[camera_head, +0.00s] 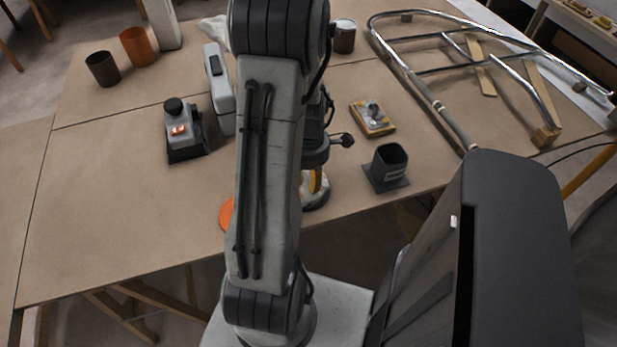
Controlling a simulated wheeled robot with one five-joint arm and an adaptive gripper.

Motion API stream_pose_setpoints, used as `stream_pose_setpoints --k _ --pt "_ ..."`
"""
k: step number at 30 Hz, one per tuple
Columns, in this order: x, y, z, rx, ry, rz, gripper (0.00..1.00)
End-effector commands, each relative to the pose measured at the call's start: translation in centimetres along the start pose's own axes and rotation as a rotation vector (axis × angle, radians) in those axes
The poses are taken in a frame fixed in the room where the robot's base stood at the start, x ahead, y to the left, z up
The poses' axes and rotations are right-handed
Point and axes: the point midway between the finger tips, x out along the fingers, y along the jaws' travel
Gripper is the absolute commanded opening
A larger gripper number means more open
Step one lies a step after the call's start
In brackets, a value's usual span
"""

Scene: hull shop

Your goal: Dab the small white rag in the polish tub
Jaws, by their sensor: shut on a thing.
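My gripper (316,176) points down near the front edge of the table, mostly hidden behind my upright arm link. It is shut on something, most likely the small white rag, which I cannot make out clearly. Directly below it stands a round, pale-rimmed tub (316,201) with yellow-amber showing, apparently the polish tub. My arm hides its left side. I cannot tell whether what I hold touches the polish. A crumpled white cloth (214,31) lies at the back of the table, apart from my gripper.
An orange disc (227,214) lies left of the tub. A dark square holder (388,166) and a yellow-edged block (373,117) stand to the right. A chrome tube frame (440,108) fills the far right. A grey-black device (184,135) stands left. The front left table is clear.

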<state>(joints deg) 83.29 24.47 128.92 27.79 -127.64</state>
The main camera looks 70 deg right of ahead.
Motion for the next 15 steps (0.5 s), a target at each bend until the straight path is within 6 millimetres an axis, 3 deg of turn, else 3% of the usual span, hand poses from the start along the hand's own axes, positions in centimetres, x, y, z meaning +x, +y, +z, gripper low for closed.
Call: stream_pose_setpoints --k 15 --pt "-3.8 0.0 0.0 0.0 -0.002 0.002 0.0"
